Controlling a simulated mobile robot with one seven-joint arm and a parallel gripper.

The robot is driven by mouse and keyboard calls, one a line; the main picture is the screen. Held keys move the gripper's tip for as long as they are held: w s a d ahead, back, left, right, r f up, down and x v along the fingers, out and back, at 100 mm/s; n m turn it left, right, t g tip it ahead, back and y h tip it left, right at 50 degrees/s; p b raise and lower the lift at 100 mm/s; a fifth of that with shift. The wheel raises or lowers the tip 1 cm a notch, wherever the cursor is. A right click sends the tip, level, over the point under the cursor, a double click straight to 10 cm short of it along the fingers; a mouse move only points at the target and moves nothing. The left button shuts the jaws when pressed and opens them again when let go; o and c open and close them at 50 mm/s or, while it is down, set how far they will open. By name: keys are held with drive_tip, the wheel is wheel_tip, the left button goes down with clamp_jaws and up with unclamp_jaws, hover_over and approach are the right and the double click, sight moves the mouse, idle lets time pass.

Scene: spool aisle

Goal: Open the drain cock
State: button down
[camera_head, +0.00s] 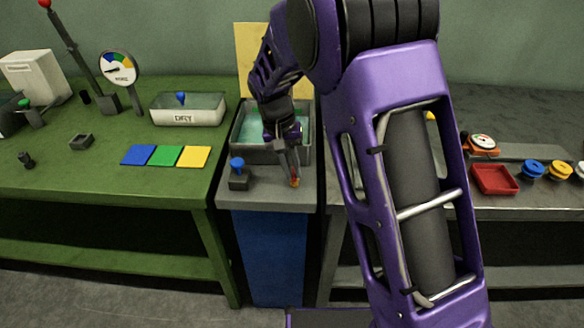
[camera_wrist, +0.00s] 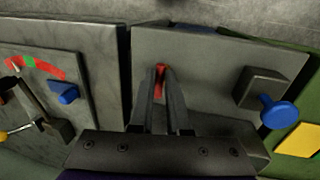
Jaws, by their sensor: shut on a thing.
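My gripper (camera_head: 293,178) reaches down to the front of the grey stand (camera_head: 268,200). Its fingers (camera_wrist: 162,90) are shut on a small red-orange handle (camera_wrist: 160,78), which also shows below the fingertips in the head view (camera_head: 295,183). The handle is probably the drain cock; most of it is hidden between the fingers. Left of the gripper in the head view is a small dark block with a blue knob (camera_head: 237,164); in the wrist view the knob (camera_wrist: 280,113) is on the right. Behind my gripper is a grey tank (camera_head: 240,155) with teal liquid.
A green bench (camera_head: 60,170) on the left holds a white DRY tray (camera_head: 188,117), coloured squares (camera_head: 166,156) and a gauge (camera_head: 118,68). A grey bench on the right holds a red tray (camera_head: 495,179) and coloured knobs (camera_head: 533,169). My arm hides part of the right side.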

drive_tip(key=shift+n, duration=0.3)
drive_tip(key=n, duration=0.3)
drive_tip(key=shift+s+d+t+p, duration=0.1)
drive_tip(key=shift+d+t+p, duration=0.15)
drive_tip(key=shift+t+p, duration=0.1)
drive_tip(key=n, duration=0.4)
drive_tip(key=n+t+p, duration=0.1)
drive_tip(key=n, duration=0.1)
drive_tip(key=shift+d+r+y, duration=0.1)
drive_tip(key=shift+d+y, duration=0.2)
drive_tip(key=n, duration=0.1)
drive_tip(key=n+p, duration=0.1)
drive_tip(key=n, duration=0.1)
drive_tip(key=n+p, duration=0.1)
drive_tip(key=shift+w+d+y, duration=0.2)
drive_tip(key=shift+d+y, duration=0.05)
drive_tip(key=shift+y, duration=0.15)
drive_tip(key=shift+w+n+t+y+p, duration=0.15)
drive_tip(key=shift+n+t+y+p, duration=0.2)
drive_tip(key=shift+n+p, duration=1.45)
drive_tip(key=shift+n+b, duration=0.4)
drive_tip(key=shift+n, duration=0.1)
drive_tip(key=c, duration=0.9)
unclamp_jaws()
